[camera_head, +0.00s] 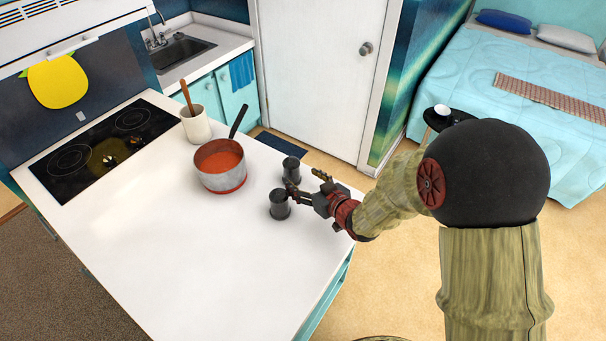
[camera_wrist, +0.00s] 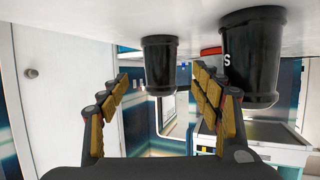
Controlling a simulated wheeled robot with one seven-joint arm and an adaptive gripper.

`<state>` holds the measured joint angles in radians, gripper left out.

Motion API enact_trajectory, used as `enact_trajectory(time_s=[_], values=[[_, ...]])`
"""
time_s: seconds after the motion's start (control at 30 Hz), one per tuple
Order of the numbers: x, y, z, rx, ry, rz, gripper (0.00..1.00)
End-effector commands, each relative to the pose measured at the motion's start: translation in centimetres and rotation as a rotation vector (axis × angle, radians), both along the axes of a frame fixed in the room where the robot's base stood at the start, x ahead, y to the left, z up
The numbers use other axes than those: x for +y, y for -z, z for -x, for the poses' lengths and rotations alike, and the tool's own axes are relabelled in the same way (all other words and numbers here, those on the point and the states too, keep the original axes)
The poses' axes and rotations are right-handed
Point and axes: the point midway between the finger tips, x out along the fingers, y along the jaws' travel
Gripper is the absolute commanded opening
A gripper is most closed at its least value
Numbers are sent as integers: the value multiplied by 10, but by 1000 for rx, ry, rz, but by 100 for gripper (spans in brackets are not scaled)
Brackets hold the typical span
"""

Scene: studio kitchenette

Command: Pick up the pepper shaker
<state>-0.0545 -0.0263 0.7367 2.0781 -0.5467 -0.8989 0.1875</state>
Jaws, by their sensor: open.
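Two dark cylindrical shakers stand upright on the white counter. The far one (camera_head: 291,169) also shows in the upside-down wrist view (camera_wrist: 160,65), with no letter visible on it. The near one (camera_head: 279,204) looms larger at the right of the wrist view (camera_wrist: 255,60) and bears a white letter S. The far, unlettered one may be the pepper shaker. My gripper (camera_head: 304,181) is open and empty, low beside the shakers on their right. In the wrist view, the far shaker appears between the fingertips (camera_wrist: 161,76); contact cannot be told. The right-hand finger partly covers the S shaker.
A pot of red sauce (camera_head: 221,166) stands left of the shakers, its dark handle pointing back. A utensil crock (camera_head: 196,126) and a black cooktop (camera_head: 102,148) lie farther left. The counter's front part (camera_head: 200,260) is clear. Its right edge runs under my arm.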

Motion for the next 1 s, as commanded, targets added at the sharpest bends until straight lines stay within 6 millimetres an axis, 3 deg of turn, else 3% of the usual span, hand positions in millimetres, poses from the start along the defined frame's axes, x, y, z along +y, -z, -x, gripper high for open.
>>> enact_trajectory(time_s=[0.47, 0.73, 1.0], values=[[20, 17, -29, -7, -10, -10, 64], [35, 32, -59, -7, -11, -11, 64], [37, 32, -63, -7, -9, -10, 64]])
